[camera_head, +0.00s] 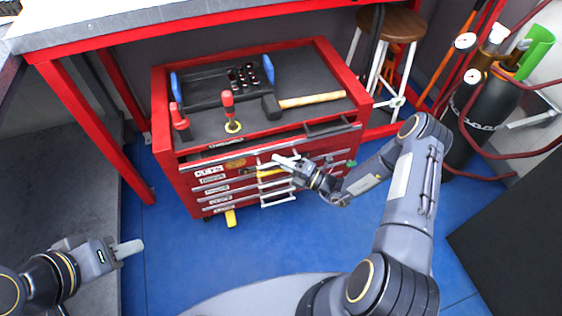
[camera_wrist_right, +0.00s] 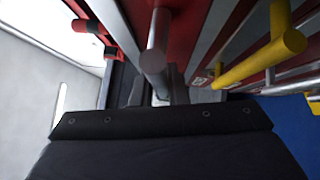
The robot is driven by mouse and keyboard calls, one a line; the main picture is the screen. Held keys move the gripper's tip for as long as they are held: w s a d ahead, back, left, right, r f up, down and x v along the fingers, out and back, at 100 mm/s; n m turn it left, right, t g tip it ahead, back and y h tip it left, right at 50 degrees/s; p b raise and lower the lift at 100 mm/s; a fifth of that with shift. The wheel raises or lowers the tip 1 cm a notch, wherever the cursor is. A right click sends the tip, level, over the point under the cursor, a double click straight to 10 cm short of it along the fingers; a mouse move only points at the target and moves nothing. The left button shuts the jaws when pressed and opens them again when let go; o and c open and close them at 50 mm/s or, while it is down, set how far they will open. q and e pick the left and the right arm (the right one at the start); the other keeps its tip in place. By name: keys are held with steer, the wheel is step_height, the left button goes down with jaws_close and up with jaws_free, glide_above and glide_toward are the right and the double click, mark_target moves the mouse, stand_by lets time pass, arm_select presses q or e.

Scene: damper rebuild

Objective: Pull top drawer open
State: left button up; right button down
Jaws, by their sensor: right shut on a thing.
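The red tool chest (camera_head: 165,110) stands under the workbench with several drawers in its front. The top drawer's front (camera_head: 225,160) runs just below the chest's top edge, with a long grey bar handle (camera_wrist_right: 157,45) seen close up in the right wrist view. My right gripper (camera_head: 284,162) is at the upper drawer fronts, shut on the grey bar handle. Its fingertips are mostly hidden in the wrist view. How far the drawer is out is hard to tell. My left gripper (camera_head: 129,249) hangs at the lower left, away from the chest; its finger gap does not show.
On the chest top lie a hammer (camera_head: 312,99), a red-handled tool (camera_head: 228,105) and a black tray (camera_head: 205,88). A yellow handle (camera_wrist_right: 262,60) is just below the grey one. A stool (camera_head: 392,25) and hoses stand to the right. Blue floor (camera_head: 230,250) in front is clear.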

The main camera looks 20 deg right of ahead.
steer(key=s+p, duration=0.3)
steer(key=s, duration=1.7)
steer(key=shift+s+d, duration=0.2)
steer(key=shift+d, duration=0.15)
steer(key=c, duration=1.4)
jaws_free()
steer(key=shift+c, duration=0.2)
steer(key=v, duration=0.8)
